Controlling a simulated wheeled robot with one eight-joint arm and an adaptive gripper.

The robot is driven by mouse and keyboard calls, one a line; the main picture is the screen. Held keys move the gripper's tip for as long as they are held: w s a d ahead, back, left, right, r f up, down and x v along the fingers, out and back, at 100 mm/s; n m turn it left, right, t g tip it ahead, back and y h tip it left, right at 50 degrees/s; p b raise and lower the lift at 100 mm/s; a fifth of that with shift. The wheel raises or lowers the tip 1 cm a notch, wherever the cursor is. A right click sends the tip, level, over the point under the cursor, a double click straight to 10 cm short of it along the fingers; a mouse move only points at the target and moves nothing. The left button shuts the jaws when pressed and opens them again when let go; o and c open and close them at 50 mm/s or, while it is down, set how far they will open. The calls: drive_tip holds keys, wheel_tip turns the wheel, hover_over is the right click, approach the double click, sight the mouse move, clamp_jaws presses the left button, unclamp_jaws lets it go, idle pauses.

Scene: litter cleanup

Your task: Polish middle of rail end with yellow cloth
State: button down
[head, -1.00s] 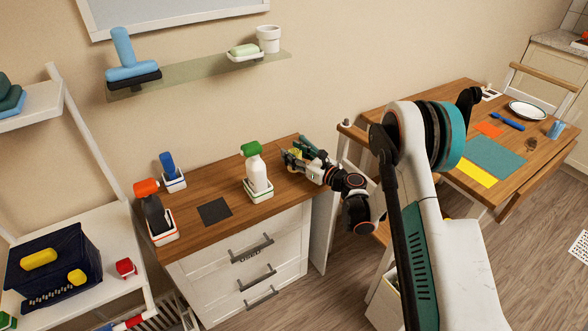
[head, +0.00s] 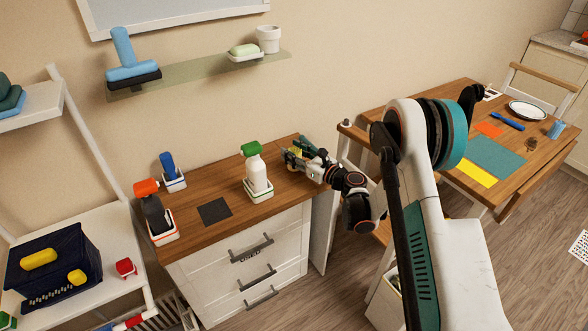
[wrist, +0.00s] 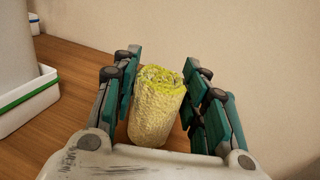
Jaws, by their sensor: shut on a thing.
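A rolled, fuzzy yellow cloth (wrist: 157,108) stands between the two teal fingers of my gripper (wrist: 160,95) in the wrist view. My gripper is shut on it, low over the wooden top of the drawer cabinet. In the head view my gripper (head: 297,158) is at the cabinet's back right corner, and the cloth is mostly hidden by the fingers. A wooden bar end (head: 352,131) shows right of the cabinet, partly behind my arm. I cannot tell if it is the rail end.
A white spray bottle with a green top (head: 255,172) stands in a tray left of my gripper. A dark square pad (head: 214,211) and an orange-topped bottle (head: 153,208) are farther left. A shelf (head: 205,73) hangs above. A table (head: 450,105) stands right.

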drive_tip(key=shift+r+p, duration=1.15)
drive_tip(key=shift+r, duration=1.65)
drive_tip(key=shift+r, duration=0.45)
drive_tip(key=shift+f+b, duration=0.1)
drive_tip(key=shift+b, duration=0.25)
drive_tip(key=shift+f+b, duration=0.9)
drive_tip(key=shift+f, duration=1.95)
